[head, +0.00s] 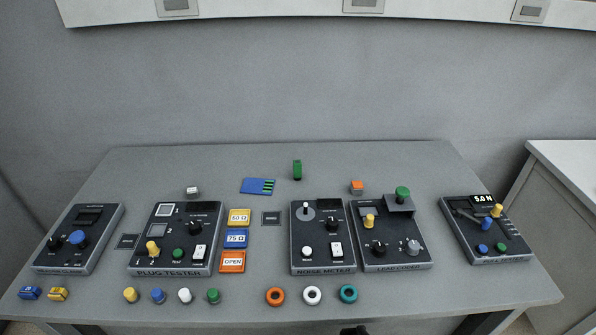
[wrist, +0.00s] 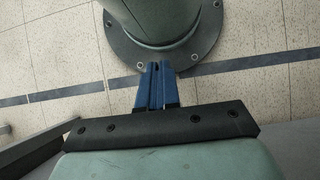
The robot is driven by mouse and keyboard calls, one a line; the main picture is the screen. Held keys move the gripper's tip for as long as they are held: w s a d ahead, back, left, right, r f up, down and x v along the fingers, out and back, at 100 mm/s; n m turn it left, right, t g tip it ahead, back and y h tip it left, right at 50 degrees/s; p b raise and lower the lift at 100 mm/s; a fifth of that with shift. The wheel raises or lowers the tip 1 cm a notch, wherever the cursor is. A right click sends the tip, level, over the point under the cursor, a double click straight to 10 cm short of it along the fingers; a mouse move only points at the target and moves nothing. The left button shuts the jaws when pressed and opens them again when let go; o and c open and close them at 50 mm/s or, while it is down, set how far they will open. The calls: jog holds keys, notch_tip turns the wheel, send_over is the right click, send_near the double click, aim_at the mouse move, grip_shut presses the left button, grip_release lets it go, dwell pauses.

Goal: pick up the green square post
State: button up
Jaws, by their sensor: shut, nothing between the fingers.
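The green square post (head: 297,170) stands upright near the back edge of the table, a little right of its middle. Nothing touches it. My gripper (wrist: 157,66) shows in the wrist view, its two blue fingers shut together and empty. It points at a tiled floor and a round bolted flange, with no post in that view. It is well apart from the post.
The grey table (head: 370,165) holds several dark panels, including the plug tester (head: 205,211) and noise meter (head: 318,262). A blue card (head: 258,186) lies left of the post and an orange-topped block (head: 357,187) stands right. Coloured rings and knobs line the front.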

jog(key=o, duration=1)
